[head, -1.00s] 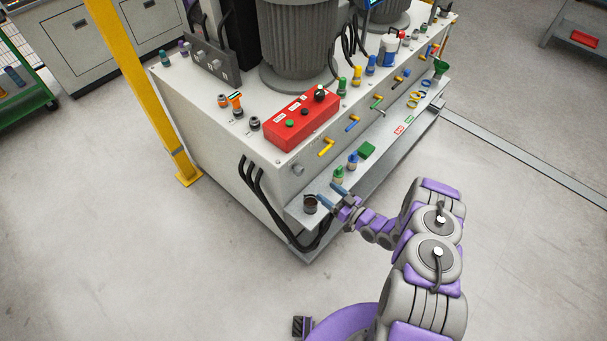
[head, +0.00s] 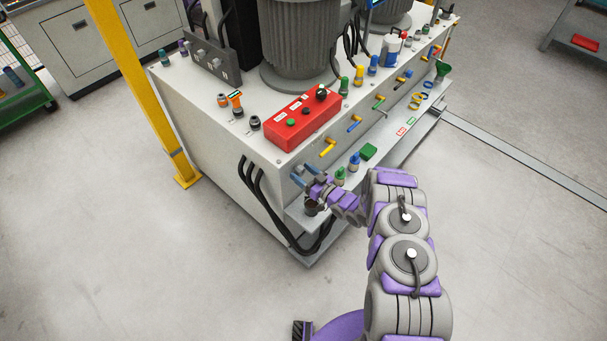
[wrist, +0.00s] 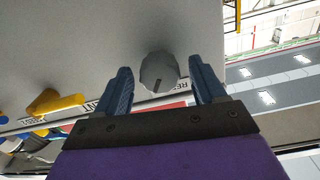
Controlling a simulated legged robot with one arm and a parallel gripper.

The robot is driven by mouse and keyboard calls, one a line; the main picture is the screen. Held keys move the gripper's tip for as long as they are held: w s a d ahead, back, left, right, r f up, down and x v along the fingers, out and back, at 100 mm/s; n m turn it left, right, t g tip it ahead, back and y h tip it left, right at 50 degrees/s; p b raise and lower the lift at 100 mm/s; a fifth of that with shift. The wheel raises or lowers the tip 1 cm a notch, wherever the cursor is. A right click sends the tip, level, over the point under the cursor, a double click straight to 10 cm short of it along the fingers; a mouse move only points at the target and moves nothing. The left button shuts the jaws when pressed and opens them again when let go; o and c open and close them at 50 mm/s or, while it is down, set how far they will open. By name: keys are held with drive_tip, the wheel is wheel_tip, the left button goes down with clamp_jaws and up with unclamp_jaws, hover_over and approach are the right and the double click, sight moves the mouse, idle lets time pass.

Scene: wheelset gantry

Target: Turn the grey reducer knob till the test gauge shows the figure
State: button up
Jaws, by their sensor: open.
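My gripper (wrist: 160,84) is open, with one blue finger on each side of the knob and a visible gap on both sides. In the head view my gripper (head: 303,173) is at the near corner of the cabinet (head: 205,120), over most of the knob.
Yellow, blue and other coloured valve levers (head: 328,148) stick out along the front face to the right. Below runs a ledge (head: 385,150) with a dark cup (head: 312,208), green and blue fittings and a green block (head: 368,152). Black hoses (head: 250,180) hang on the left side.

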drive_tip(key=shift+c, duration=0.3)
drive_tip(key=c, duration=1)
drive_tip(key=shift+m, duration=0.6)
drive_tip(key=o, duration=1.1)
drive_tip(key=shift+c, duration=0.2)
drive_tip(key=p+v, duration=0.3)
drive_tip(key=v, duration=1.4)
drive_tip(key=shift+d+p, duration=0.2)
drive_tip(key=shift+p, duration=0.15)
